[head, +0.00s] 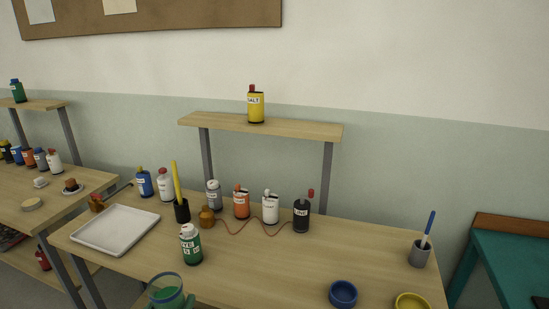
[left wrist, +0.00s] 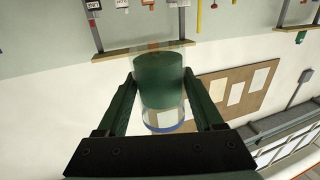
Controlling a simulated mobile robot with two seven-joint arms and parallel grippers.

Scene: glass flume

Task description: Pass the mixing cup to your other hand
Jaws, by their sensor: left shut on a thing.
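The mixing cup (head: 168,290) is a clear cup with a blue rim and green contents. It shows at the bottom edge of the head view, partly cut off, in front of the table's near edge. In the left wrist view the cup (left wrist: 160,104) stands between the two dark green fingers of my left gripper (left wrist: 161,77), which is shut on its sides. The wrist picture is upside down, with the blue rim towards the palm's side of the picture. My right gripper is in neither view.
The wooden table (head: 290,262) carries a white tray (head: 116,229), a green bottle (head: 191,245), several other bottles, a blue bowl (head: 343,293), a yellow bowl (head: 411,301) and a grey cup (head: 419,254) with a brush. A raised shelf (head: 270,126) holds a yellow bottle (head: 256,106). The table's centre right is clear.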

